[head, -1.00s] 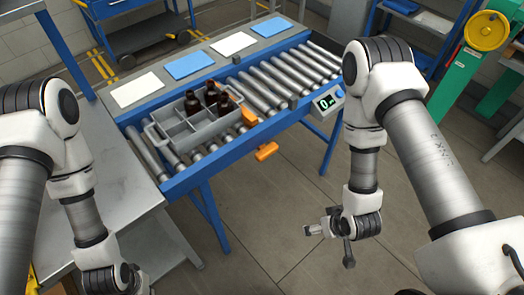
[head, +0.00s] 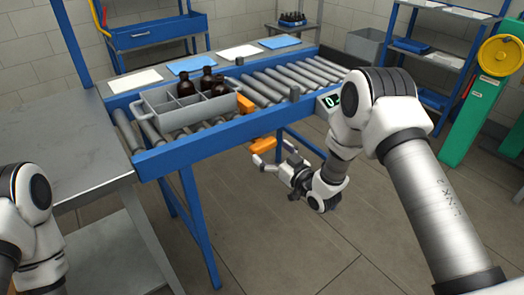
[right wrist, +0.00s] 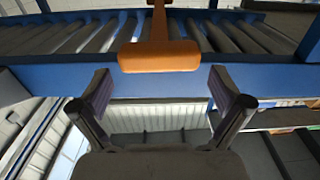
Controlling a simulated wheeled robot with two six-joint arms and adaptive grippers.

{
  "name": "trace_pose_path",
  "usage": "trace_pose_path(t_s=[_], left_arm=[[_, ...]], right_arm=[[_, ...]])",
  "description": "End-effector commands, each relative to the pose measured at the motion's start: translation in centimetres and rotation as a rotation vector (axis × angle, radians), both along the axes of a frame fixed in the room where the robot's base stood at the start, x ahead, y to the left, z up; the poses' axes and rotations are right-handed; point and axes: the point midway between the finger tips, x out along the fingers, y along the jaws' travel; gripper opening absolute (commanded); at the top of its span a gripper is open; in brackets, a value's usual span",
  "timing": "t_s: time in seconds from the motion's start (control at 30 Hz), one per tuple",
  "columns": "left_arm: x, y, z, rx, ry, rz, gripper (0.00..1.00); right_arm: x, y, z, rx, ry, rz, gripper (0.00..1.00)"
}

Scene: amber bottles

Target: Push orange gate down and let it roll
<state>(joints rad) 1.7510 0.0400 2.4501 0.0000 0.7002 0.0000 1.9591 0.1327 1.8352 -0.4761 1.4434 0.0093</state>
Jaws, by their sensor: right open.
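The orange gate (head: 245,103) stands up at the right end of the grey crate (head: 190,112), on the roller conveyor (head: 268,88). Its orange handle (head: 263,145) sticks out past the blue front rail. In the right wrist view the handle (right wrist: 158,56) lies ahead, between and beyond the fingertips. My right gripper (head: 270,164) is open and empty, just below and in front of the handle, apart from it. The crate holds several dark amber bottles (head: 213,86) in its right and rear compartments. My left gripper is out of view; only part of my left arm shows.
A small display (head: 331,100) sits on the front rail, right of the gate. Rollers right of the gate are clear. White and blue cards lie along the back ledge. A grey metal table (head: 60,150) adjoins the left end.

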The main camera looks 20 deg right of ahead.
Motion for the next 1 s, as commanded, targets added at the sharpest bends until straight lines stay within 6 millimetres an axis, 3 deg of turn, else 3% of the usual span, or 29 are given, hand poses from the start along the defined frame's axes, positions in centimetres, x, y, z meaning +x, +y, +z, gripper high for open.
trace_pose_path(t_s=[0.2,0.5,0.7,0.83,1.0], left_arm=[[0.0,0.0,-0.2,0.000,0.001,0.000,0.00],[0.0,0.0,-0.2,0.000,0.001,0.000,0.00],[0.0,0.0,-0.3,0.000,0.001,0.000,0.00],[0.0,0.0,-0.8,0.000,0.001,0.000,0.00],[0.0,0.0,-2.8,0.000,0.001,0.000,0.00]], right_arm=[[3.4,1.3,-0.1,0.000,0.001,0.001,1.00],[4.0,1.5,-0.1,0.001,0.004,-0.001,1.00],[4.0,1.5,-0.1,0.000,0.003,-0.001,0.31],[3.9,1.4,-0.9,0.001,0.004,-0.001,0.31],[3.9,1.4,-4.0,0.000,0.005,-0.001,0.31]])
